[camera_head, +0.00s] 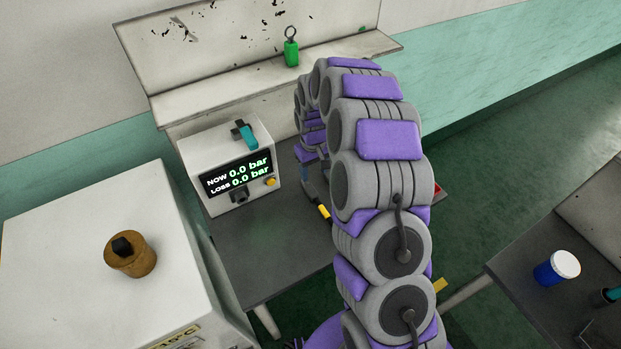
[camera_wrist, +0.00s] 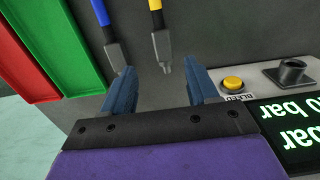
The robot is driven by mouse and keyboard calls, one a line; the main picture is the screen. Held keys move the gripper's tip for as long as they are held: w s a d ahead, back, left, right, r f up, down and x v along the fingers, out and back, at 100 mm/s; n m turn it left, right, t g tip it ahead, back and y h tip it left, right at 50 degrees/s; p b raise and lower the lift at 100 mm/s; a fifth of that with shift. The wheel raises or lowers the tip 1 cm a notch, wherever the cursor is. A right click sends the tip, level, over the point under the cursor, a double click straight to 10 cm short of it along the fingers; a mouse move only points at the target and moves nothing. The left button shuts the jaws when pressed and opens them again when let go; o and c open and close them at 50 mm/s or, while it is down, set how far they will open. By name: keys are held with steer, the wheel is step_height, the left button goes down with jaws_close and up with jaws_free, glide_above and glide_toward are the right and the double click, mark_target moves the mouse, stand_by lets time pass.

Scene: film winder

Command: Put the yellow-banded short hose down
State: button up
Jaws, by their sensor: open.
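The yellow-banded short hose (camera_wrist: 157,30) lies on the dark bench top (camera_wrist: 215,30) in the wrist view, its metal tip pointing toward my gripper. Its yellow band (camera_head: 324,212) also shows in the head view, the rest mostly hidden by my arm. My gripper (camera_wrist: 160,72) is open, with the hose's tip showing between its two blue fingertips and neither finger visibly touching it. A blue-banded hose (camera_wrist: 104,22) lies to the left of it, roughly parallel.
A red tray (camera_wrist: 25,55) and a green tray (camera_wrist: 72,45) lie at the left in the wrist view. The tester box (camera_head: 228,165) with display and yellow button (camera_wrist: 233,84) stands close on the right. A green tagged block (camera_head: 291,52) sits on the back shelf.

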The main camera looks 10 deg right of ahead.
steer(key=s+r+m, duration=0.1)
steer(key=s+r, duration=1.7)
steer(key=s+r+m+g, duration=0.1)
steer(key=s+r+m, duration=0.1)
steer(key=s, duration=2.1)
steer(key=shift+d+r+m, duration=0.3)
steer(key=shift+d+r, duration=0.15)
steer(key=shift+r, duration=0.15)
steer(key=shift+w+a, duration=0.1)
steer(key=shift+a, duration=0.05)
